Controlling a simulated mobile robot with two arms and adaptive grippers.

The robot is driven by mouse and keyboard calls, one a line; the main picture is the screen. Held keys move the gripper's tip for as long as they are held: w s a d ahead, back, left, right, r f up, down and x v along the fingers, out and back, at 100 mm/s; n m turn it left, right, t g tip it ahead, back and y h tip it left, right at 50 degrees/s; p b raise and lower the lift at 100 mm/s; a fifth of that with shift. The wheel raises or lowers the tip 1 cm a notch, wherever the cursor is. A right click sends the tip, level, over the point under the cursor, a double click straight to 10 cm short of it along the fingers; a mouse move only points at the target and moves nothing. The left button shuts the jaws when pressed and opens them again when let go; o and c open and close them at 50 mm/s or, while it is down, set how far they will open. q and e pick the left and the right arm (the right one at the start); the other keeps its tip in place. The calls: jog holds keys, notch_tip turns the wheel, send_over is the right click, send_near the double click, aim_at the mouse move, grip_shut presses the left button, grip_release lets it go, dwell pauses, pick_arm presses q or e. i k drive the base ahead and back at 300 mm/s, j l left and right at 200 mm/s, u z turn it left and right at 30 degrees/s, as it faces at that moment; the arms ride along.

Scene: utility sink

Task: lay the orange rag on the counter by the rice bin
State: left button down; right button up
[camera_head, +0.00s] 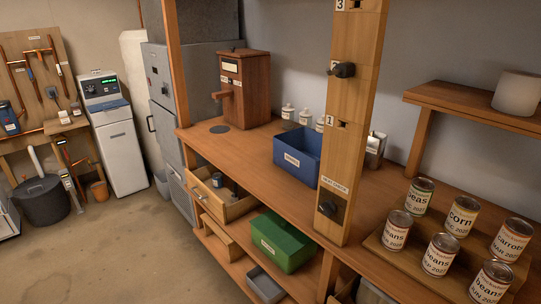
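A tall brown wooden bin (243,88) with a spout on its left side stands at the back left of the wooden counter (247,143). It may be the rice bin; its label is too small to read. A flat dark disc (219,128) lies on the counter below the spout. I cannot make out an orange rag anywhere in this view. Neither of my grippers is in view.
An open drawer (240,209) below the counter holds a dark jar. A blue bin (297,160) and several cans (438,254) stand on the counter side. A wooden post (346,120) rises in front. A green bin (283,241) sits lower.

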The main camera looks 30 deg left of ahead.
aim_at(239, 150)
jog(key=i+j, duration=0.15)
jog(key=j, duration=0.3)
jog(key=i+j, duration=0.15)
jog(key=j, duration=0.35)
jog(key=i+j, duration=0.15)
jog(key=j, duration=0.3)
jog(key=i+j, duration=0.15)
jog(key=j, duration=0.3)
jog(key=i+j, duration=0.15)
jog(key=j, duration=0.3)
jog(key=i+j, duration=0.15)
jog(key=j, duration=0.35)
jog(key=i+j, duration=0.15)
jog(key=j, duration=0.3)
jog(key=i+j, duration=0.2)
jog(key=j, duration=0.25)
